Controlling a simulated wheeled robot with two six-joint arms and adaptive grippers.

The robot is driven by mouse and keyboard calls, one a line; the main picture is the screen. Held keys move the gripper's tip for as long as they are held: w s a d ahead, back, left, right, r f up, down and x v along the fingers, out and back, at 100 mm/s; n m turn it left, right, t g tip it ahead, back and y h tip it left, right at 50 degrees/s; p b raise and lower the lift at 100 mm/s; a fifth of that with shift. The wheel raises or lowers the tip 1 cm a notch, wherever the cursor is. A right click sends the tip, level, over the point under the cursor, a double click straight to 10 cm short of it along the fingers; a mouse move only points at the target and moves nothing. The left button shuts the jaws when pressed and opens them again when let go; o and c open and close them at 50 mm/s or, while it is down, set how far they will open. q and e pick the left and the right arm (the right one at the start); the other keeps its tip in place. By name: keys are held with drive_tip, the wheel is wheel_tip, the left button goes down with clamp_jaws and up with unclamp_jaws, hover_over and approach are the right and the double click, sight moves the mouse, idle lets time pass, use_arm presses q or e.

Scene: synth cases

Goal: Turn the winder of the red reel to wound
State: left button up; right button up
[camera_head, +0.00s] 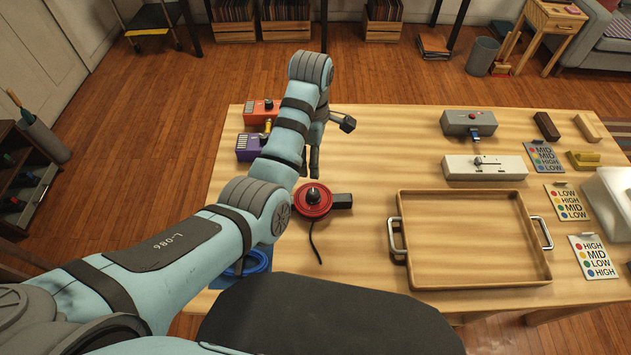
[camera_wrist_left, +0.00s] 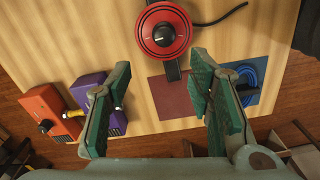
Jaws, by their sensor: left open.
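The red reel (camera_head: 300,207) lies flat on the wooden table, left of the tray, with a black block at its side and a dark cord trailing toward me. Its winder, a dark round knob (camera_head: 313,195), sits on top at its middle. In the left wrist view the red reel (camera_wrist_left: 181,20) and its knob (camera_wrist_left: 163,35) are near the top edge, beyond the fingertips. My left gripper (camera_head: 330,143) is open and empty, above the table on the far side of the reel; its open fingers also show in the left wrist view (camera_wrist_left: 160,78). My right gripper is not in view.
An orange box (camera_head: 259,112) and a purple box (camera_head: 247,147) stand at the left edge. A wooden tray (camera_head: 473,283) with metal handles lies to the right. A blue coil (camera_wrist_left: 247,78) lies near a maroon mat (camera_wrist_left: 173,98). Grey and white boxes stand far right.

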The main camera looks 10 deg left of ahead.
use_arm(q)
drive_tip(key=b, duration=0.2)
hover_over(314, 192)
drive_tip(key=f, duration=0.7)
drive_tip(key=shift+s+f, duration=0.1)
drive_tip(key=shift+s, duration=0.3)
drive_tip(key=f, duration=0.3)
drive_tip(key=w+f+b, duration=0.1)
drive_tip(key=f, duration=0.1)
drive_tip(key=shift+f, duration=0.3)
drive_tip(key=shift+s+r, duration=0.15)
drive_tip(key=shift+s, duration=0.1)
drive_tip(key=shift+c, duration=0.4)
clamp_jaws()
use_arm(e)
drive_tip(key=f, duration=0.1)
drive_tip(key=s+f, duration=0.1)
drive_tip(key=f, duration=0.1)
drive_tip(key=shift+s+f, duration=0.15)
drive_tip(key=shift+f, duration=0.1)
use_arm(q)
drive_tip(key=shift+m, duration=0.3)
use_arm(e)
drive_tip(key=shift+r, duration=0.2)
